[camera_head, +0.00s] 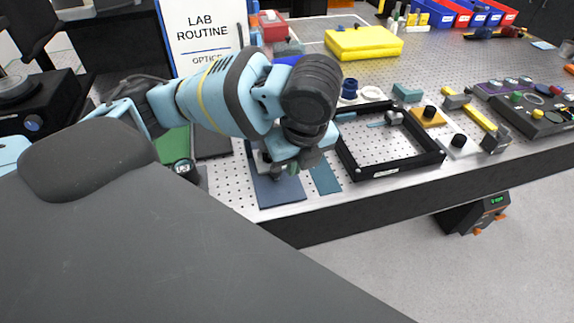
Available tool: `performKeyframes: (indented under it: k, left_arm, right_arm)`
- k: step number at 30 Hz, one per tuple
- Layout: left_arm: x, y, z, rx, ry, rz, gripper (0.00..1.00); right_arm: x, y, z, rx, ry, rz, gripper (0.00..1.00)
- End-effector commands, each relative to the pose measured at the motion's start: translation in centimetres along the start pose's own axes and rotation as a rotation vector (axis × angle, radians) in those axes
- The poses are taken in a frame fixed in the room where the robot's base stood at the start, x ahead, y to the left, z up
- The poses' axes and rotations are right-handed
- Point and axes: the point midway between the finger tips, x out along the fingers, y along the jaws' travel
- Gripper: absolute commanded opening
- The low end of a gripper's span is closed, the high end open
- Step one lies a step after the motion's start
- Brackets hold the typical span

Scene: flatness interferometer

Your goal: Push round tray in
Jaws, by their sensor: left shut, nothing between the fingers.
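A black instrument (45,125) stands at the left edge, cut off by the frame. A dark round part (14,92) sits on its near top; it may be the round tray, but I cannot tell how far out it stands. My left gripper (285,165) is shut and empty. It points down over a dark blue mat (277,192) on the bench, well to the right of the round part. The left arm hides part of the bench behind it. My right gripper is not in view.
The perforated bench (385,145) holds a black open frame (392,170), a yellow case (363,42), small optics parts and colored bins (465,12). A "Lab Routine" sign (205,35) stands behind my left arm. A dark box (470,214) is on the floor.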

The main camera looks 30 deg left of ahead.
Motion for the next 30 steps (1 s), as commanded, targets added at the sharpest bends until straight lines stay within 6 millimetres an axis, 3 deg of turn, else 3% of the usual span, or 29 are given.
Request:
performKeyframes:
  k: [12,20,24,30]
  left_arm:
    - [4.6,0.1,-0.1,-0.002,0.003,0.001,0.00]
    - [9.5,0.1,0.0,-0.003,0.001,0.004,0.00]
    - [9.9,0.0,2.1,-0.007,-0.002,-0.002,0.00]
    - [10.3,0.0,3.6,-0.004,-0.001,-0.003,0.00]
  right_arm:
    - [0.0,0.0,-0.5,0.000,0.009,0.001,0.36]
    - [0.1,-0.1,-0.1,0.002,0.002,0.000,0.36]
    - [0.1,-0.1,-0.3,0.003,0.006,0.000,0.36]
    - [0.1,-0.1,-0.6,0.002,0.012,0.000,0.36]
